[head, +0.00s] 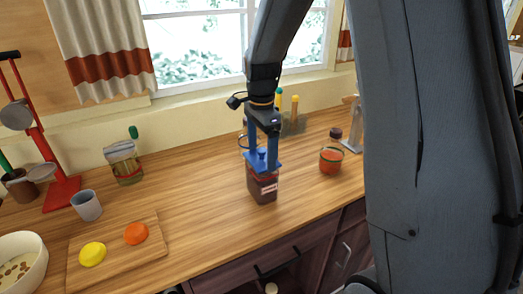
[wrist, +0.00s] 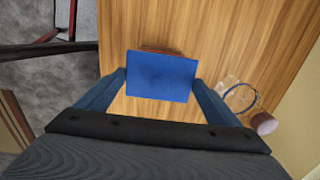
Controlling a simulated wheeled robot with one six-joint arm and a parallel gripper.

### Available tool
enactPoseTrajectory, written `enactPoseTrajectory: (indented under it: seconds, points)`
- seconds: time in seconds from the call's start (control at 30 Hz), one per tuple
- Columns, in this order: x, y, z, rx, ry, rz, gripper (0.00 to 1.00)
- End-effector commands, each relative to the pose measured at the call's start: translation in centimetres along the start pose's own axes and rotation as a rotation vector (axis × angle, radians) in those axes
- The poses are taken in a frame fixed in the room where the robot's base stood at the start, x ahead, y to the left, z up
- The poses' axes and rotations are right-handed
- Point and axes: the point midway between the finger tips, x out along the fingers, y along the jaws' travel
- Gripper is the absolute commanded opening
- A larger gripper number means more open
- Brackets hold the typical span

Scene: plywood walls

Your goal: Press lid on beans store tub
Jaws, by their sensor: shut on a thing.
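The beans store tub (head: 262,188) stands upright on the wooden counter in the head view, dark with a red and white label on its front. A blue lid (head: 261,160) is on or just over its top; I cannot tell if it is fully seated. My gripper (head: 262,150) is above the tub, pointing down, and shut on the lid. In the wrist view the blue lid (wrist: 161,76) lies between the two fingers of my gripper (wrist: 160,88). A thin reddish edge of the tub (wrist: 160,50) shows past the lid; the rest is hidden beneath it.
A cutting board (head: 110,262) with yellow and orange pieces lies at left, near a grey cup (head: 87,205) and a glass jar (head: 124,162). Counter left of the tub is clear.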

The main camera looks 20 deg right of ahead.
Motion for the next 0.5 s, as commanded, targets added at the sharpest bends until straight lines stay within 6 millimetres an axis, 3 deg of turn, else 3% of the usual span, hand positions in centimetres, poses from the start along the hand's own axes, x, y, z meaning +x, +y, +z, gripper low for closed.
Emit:
enactPoseTrajectory:
  seconds: [0.33,0.37,0.43,0.5]
  points:
    - [0.00,-0.01,0.00,0.000,0.000,0.000,0.65]
    - [0.00,-0.01,0.00,0.000,0.000,0.000,0.88]
    - [0.00,-0.01,0.00,0.000,0.000,0.000,1.00]
    - [0.00,-0.01,0.00,0.000,0.000,0.000,1.00]
